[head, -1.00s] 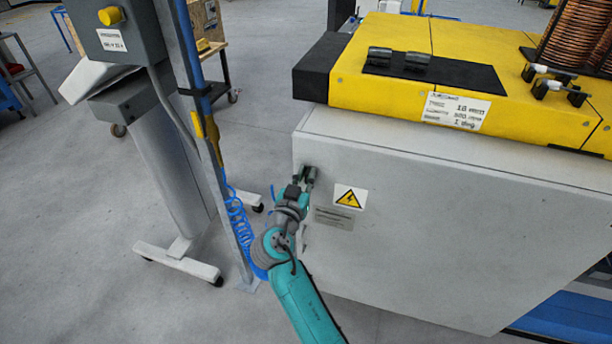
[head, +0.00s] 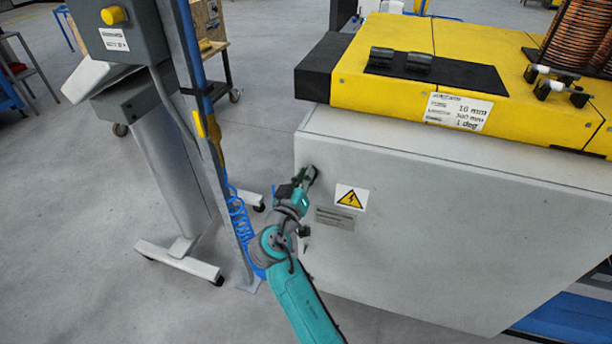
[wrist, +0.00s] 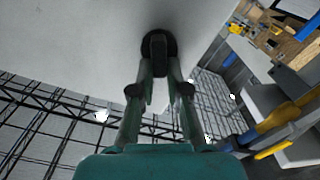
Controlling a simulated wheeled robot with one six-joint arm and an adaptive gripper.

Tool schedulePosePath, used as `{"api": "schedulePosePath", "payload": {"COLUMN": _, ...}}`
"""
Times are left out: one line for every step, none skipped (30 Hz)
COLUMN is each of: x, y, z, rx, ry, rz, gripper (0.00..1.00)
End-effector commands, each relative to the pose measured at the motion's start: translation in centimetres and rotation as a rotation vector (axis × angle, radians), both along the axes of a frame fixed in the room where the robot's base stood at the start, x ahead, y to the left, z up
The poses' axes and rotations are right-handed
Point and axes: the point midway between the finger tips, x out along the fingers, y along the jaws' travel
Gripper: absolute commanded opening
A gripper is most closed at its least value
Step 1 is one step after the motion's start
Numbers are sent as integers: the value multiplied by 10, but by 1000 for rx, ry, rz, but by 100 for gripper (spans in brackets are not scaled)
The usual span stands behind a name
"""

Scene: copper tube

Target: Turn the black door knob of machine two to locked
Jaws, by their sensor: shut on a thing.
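The black door knob (wrist: 158,42) sits on the grey cabinet door (head: 430,230) of the yellow-topped machine, near the door's upper left edge. In the wrist view the knob has a round base and a raised grip bar. My gripper (wrist: 159,66) has its two fingers closed on either side of that bar. In the head view my gripper (head: 308,175) is at the knob and largely hides it. The exact angle of the knob is hard to read there.
A yellow warning sign (head: 351,197) and a small plate (head: 335,218) are right of the knob. A grey post (head: 215,160) with a coiled blue hose (head: 240,225) stands close on the left. Beyond it is a control stand (head: 165,150). Grey floor is open in front.

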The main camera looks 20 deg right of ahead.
Motion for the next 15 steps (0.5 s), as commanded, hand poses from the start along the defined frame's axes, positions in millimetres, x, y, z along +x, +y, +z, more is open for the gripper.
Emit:
{"api": "schedulePosePath", "payload": {"x": 1, "y": 0, "z": 0, "rx": -34, "ry": 24, "rz": -1, "gripper": 0}}
{"api": "schedulePosePath", "payload": {"x": 1, "y": 0, "z": 0, "rx": -58, "ry": 41, "rz": -1, "gripper": 0}}
{"api": "schedulePosePath", "payload": {"x": 2, "y": 1, "z": -1, "rx": -88, "ry": 64, "rz": -1, "gripper": 0}}
{"api": "schedulePosePath", "payload": {"x": 2, "y": 1, "z": -1, "rx": -112, "ry": 81, "rz": -1, "gripper": 0}}
{"api": "schedulePosePath", "payload": {"x": 2, "y": 1, "z": -1, "rx": -135, "ry": 98, "rz": -1, "gripper": 0}}
{"api": "schedulePosePath", "payload": {"x": 3, "y": 2, "z": -2, "rx": -166, "ry": 120, "rz": -1, "gripper": 0}}
{"api": "schedulePosePath", "payload": {"x": 3, "y": 2, "z": -2, "rx": -189, "ry": 137, "rz": -1, "gripper": 0}}
{"api": "schedulePosePath", "payload": {"x": 3, "y": 2, "z": -2, "rx": -212, "ry": 154, "rz": -1, "gripper": 0}}
{"api": "schedulePosePath", "payload": {"x": 4, "y": 3, "z": -3, "rx": -243, "ry": 176, "rz": -1, "gripper": 0}}
{"api": "schedulePosePath", "payload": {"x": 4, "y": 3, "z": -3, "rx": -266, "ry": 192, "rz": -1, "gripper": 0}}
{"api": "schedulePosePath", "payload": {"x": 4, "y": 3, "z": -3, "rx": -288, "ry": 209, "rz": -1, "gripper": 0}}
{"api": "schedulePosePath", "payload": {"x": 4, "y": 4, "z": -4, "rx": -320, "ry": 232, "rz": -1, "gripper": 0}}
{"api": "schedulePosePath", "payload": {"x": 4, "y": 4, "z": -4, "rx": -343, "ry": 248, "rz": -2, "gripper": 0}}
{"api": "schedulePosePath", "payload": {"x": 5, "y": 4, "z": -4, "rx": -365, "ry": 264, "rz": -2, "gripper": 0}}
{"api": "schedulePosePath", "payload": {"x": 5, "y": 5, "z": -5, "rx": -396, "ry": 287, "rz": -2, "gripper": 0}}
